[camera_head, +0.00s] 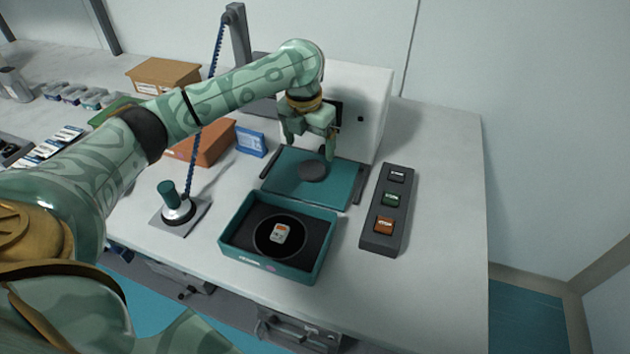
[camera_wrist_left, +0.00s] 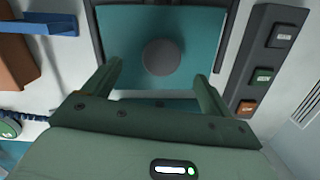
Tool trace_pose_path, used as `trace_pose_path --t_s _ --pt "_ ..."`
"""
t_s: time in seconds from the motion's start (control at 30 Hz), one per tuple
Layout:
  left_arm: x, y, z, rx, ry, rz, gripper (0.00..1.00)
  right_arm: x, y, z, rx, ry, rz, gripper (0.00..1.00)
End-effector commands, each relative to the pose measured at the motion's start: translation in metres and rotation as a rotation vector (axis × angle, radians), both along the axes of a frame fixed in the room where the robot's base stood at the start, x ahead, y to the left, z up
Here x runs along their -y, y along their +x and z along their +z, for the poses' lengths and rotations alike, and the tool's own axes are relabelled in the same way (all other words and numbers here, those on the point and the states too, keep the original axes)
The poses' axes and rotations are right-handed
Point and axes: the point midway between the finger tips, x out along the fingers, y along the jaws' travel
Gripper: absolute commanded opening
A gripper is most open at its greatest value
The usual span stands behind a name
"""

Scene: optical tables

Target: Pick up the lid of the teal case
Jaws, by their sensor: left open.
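The teal case (camera_head: 229,235) stands open on the table, with a dark inside and a small white and orange item (camera_head: 281,232) in a round recess. Its flat teal lid (camera_head: 340,186) lies behind it, with a dark round knob (camera_head: 313,170) on top. In the left wrist view the lid (camera_wrist_left: 120,40) and its grey knob (camera_wrist_left: 161,57) show ahead of the fingers. My left gripper (camera_head: 309,148) is open above the lid, fingers pointing down, apart from the knob. My right gripper is not in view.
A dark panel with three buttons (camera_head: 377,240) is right of the case. A white box-shaped device (camera_head: 362,100) stands behind the lid. A teal-handled stand (camera_head: 168,193), an orange box (camera_head: 215,143) and a blue holder (camera_head: 251,141) are at left. The table's right side is clear.

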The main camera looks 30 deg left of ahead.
Motion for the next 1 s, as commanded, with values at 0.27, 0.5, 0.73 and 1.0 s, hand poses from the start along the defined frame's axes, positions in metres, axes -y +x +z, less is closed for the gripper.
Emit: trace_pose_path --t_s 0.27,0.5,0.73,1.0 --pt "0.001 0.002 -0.023 0.001 -0.001 0.002 0.84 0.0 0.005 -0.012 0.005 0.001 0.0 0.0" --pt "0.004 0.002 -0.064 -0.002 0.0 0.003 0.84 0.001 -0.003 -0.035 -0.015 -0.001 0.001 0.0" --pt "0.004 0.003 -0.067 0.003 0.001 0.001 0.84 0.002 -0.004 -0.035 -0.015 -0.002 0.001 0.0" --pt "0.004 0.003 -0.067 0.003 0.001 0.001 0.31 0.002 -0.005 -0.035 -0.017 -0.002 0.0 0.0"
